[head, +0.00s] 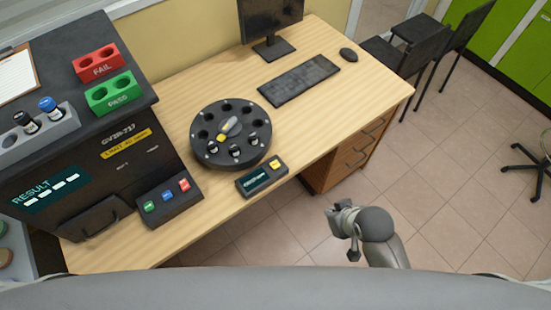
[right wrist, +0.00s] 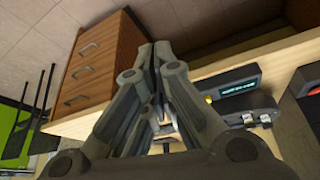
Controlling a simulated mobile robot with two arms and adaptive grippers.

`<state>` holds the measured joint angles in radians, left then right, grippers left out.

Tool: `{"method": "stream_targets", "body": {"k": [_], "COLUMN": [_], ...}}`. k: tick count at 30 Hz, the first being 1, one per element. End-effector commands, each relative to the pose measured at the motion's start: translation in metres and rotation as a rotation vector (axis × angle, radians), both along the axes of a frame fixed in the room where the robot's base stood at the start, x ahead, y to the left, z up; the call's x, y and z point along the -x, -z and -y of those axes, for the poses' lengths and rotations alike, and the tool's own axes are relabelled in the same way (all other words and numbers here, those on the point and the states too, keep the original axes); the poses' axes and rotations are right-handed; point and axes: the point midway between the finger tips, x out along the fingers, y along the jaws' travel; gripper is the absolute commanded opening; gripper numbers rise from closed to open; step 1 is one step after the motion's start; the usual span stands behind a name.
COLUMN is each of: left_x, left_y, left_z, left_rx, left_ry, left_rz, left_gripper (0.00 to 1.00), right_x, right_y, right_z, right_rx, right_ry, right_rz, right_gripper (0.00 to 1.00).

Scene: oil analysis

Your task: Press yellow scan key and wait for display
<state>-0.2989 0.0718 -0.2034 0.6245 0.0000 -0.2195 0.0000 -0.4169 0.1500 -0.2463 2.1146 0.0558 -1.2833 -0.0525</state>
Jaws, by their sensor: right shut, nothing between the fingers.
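The small dark scan unit (head: 262,178) sits near the front edge of the wooden desk. Its yellow key (head: 274,164) is at its right end, beside a dark teal display (head: 256,181) whose text is too small to read. The unit also shows in the right wrist view (right wrist: 232,80), with the yellow key (right wrist: 208,99) at its left end. My right gripper (head: 343,216) is off the desk's front edge, to the right of the unit and apart from it. Its fingers (right wrist: 157,55) are shut and empty. My left gripper is out of view.
A black round carousel (head: 207,151) with several vials stands behind the unit. The analyser (head: 95,165) with a RESULT screen and button panel is at left. A keyboard (head: 299,80), mouse and monitor are at the back. Drawers (head: 352,150) hang below the desk.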

Motion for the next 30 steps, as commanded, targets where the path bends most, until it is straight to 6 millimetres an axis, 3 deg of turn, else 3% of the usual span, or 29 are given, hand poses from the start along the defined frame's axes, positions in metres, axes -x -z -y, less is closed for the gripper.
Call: {"method": "stream_targets", "body": {"k": [1, 6, 10, 15, 22, 30], "left_x": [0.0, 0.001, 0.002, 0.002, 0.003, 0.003], "left_y": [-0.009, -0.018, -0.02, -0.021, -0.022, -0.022], "left_z": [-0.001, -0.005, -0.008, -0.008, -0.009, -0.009], "left_rx": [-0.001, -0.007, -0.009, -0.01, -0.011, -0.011], "left_ry": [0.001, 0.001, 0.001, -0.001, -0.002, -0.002], "left_rz": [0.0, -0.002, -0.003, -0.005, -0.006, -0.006], "left_gripper": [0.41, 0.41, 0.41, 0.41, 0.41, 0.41], "right_x": [-0.012, -0.049, -0.072, -0.095, -0.125, -0.17], "right_y": [-0.026, -0.072, -0.087, -0.092, -0.081, -0.061], "right_z": [-0.013, -0.072, -0.114, -0.157, -0.186, -0.179], "right_rx": [-0.013, -0.06, -0.075, -0.071, -0.017, 0.092], "right_ry": [-0.05, -0.271, -0.444, -0.645, -0.873, -1.058], "right_rz": [0.04, 0.174, 0.266, 0.366, 0.469, 0.554], "right_gripper": [0.0, 0.0, 0.0, 0.0, 0.0, 0.0]}}
